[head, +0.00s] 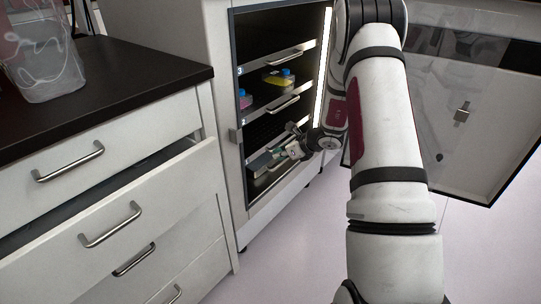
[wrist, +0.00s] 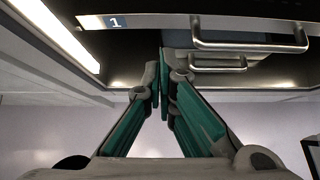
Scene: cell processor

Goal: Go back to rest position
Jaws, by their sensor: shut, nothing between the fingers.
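My arm reaches forward on the right of the head view, and my gripper (head: 262,162) is at the lowest visible level of the open cabinet (head: 238,192). In the wrist view my gripper (wrist: 162,78) has its teal fingers together at the tips, with nothing between them. I cannot tell whether the fingers touch the shelf.
A yellow flask (head: 279,81) and a pink flask (head: 246,99), both blue-capped, sit on higher shelves. The cabinet door (head: 425,130) stands open to the right, behind my arm. At left are drawers (head: 140,195) under a dark counter (head: 120,85) with a clear container (head: 45,65).

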